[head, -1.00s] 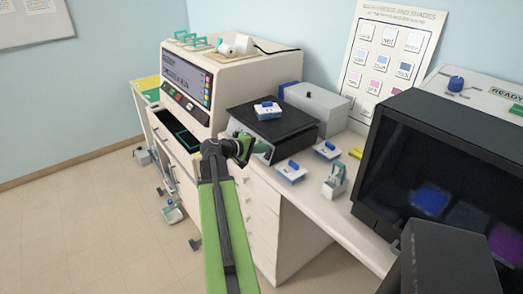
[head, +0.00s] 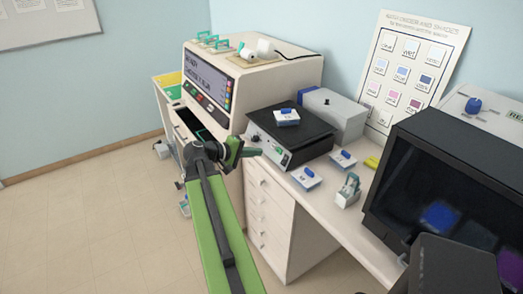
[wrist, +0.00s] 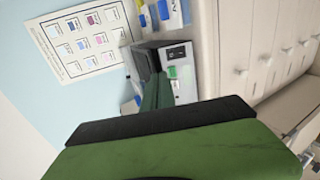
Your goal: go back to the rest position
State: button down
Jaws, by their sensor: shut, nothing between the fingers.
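My gripper (head: 240,152) is in the middle of the head view, at the end of my green arm. It appears in front of the staining machine and the left edge of the black-topped device. It is shut and holds nothing. In the wrist view my gripper (wrist: 160,112) shows as a large green and black jaw, with a dark green part beyond it. The exact gap between the gripper and the bench front cannot be told.
The cream staining machine (head: 262,85) and black-topped device (head: 305,140) stand on the bench. A dark monitor-like box (head: 440,185) is at right. Floor (head: 90,220) at left is clear.

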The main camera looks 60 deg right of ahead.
dwell(0.4)
jog(key=w+a+f+n+t, duration=0.2)
jog(key=w+a+t, duration=0.1)
jog(key=w+a, duration=0.75)
jog(key=w+a+f+n+t, duration=0.2)
jog(key=w+a+f+t, duration=0.1)
jog(key=w+a, duration=0.75)
jog(key=a+f+y, duration=0.3)
jog(key=a+y, duration=0.1)
jog(key=a, duration=0.8)
jog(key=w+a+f+n+y, duration=0.1)
jog(key=a+f+y, duration=0.2)
jog(key=a, duration=0.9)
jog(key=a+f+n+y, duration=0.1)
jog(key=a+f+y, duration=0.2)
jog(key=a, duration=0.9)
jog(key=shift+w+f+t+y, duration=0.3)
jog(key=shift+y, duration=0.5)
